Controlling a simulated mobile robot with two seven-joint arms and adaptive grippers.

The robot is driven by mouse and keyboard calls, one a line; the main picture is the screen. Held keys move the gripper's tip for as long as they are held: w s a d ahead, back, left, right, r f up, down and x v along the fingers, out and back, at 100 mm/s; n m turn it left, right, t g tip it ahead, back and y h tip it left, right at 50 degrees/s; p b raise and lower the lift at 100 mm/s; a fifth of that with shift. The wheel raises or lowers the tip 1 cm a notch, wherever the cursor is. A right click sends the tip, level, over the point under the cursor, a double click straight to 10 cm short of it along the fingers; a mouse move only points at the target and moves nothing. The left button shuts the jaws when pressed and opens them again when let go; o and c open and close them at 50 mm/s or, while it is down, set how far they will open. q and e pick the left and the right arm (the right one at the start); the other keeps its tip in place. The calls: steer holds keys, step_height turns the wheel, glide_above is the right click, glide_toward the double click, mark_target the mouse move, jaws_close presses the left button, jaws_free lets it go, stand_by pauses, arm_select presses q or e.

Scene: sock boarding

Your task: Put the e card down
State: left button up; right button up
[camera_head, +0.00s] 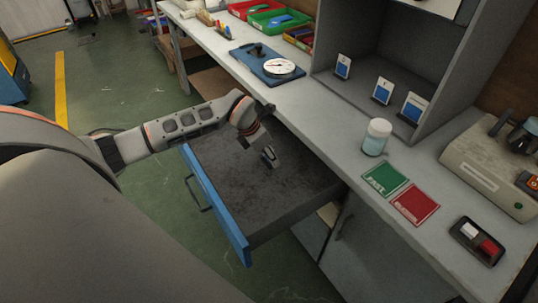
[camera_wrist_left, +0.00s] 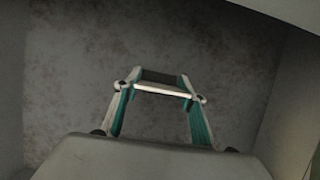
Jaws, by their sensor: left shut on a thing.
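My left gripper (camera_head: 268,158) reaches into the open drawer from the left. In the left wrist view the gripper (camera_wrist_left: 160,92) is shut on a thin card (camera_wrist_left: 162,90), seen edge-on as a pale line between the fingertips. Its face and any letter on it are hidden. The drawer's dark, mottled floor (camera_head: 225,185) is bare around the gripper, and it also fills the wrist view (camera_wrist_left: 70,90). I cannot tell whether the card touches the floor. My right gripper is not in view.
The drawer's blue front (camera_head: 215,205) stands out from the counter. On the counter are a dial gauge (camera_head: 280,67), a jar (camera_head: 376,137), a green card (camera_head: 385,179), a red card (camera_head: 415,204) and a small black tray (camera_head: 477,242). Three blue-white cards (camera_head: 382,91) stand in a grey cabinet.

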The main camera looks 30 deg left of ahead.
arm_select(q)
steer(key=o, duration=0.9)
steer(key=shift+o, duration=0.2)
steer(key=p+v, duration=0.1)
steer(key=v, duration=1.1)
steer(key=shift+p, duration=0.35)
